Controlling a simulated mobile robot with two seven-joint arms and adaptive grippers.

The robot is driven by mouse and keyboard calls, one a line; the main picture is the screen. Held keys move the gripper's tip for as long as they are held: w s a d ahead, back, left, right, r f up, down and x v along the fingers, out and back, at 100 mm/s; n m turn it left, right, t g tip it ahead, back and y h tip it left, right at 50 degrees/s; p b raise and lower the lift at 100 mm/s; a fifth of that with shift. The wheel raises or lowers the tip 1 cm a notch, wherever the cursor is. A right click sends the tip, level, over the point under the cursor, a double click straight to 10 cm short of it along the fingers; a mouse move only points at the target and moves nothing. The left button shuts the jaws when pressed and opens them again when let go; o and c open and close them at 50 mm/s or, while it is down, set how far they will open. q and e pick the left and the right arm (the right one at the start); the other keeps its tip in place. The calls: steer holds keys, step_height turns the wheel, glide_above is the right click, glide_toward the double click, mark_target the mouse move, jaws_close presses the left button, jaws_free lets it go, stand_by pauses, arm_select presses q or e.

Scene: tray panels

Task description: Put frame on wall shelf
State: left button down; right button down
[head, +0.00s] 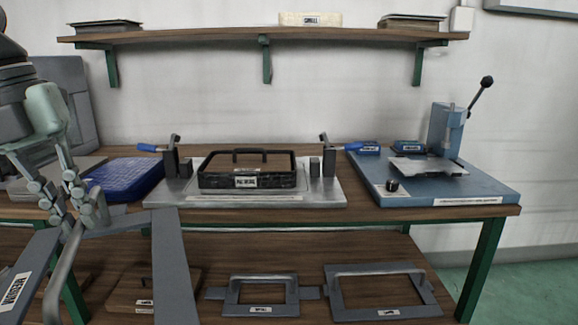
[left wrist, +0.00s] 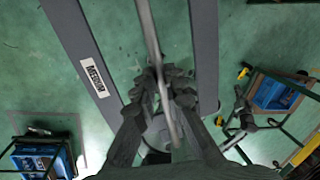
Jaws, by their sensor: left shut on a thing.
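My left gripper (head: 85,212) is shut on the handle of a grey frame (head: 175,268) at the lower left of the head view. The frame is labelled MEDIUM and hangs in front of the bench. In the left wrist view the gripper (left wrist: 165,85) closes around the handle bar, with the grey frame (left wrist: 72,35) beyond over the green floor. The wooden wall shelf (head: 190,36) runs across the top of the head view on green brackets. A grey stack (head: 105,27) sits at its left end, a cream block (head: 310,19) labelled SMALL right of middle and another stack (head: 412,22) at its right end. My right gripper is out of view.
The bench (head: 330,217) carries a blue tray (head: 125,180), a black-sided tray (head: 247,180) in a metal fixture and a blue lever press (head: 440,185). Two grey handled frames (head: 232,296) (head: 335,298) lie on the lower shelf. The wall shelf has bare stretches between its items.

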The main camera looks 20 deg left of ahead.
arm_select(q)
steer(key=shift+w+d+f+m, duration=0.15)
steer(key=shift+w+m, duration=0.1)
steer(key=shift+m, duration=0.15)
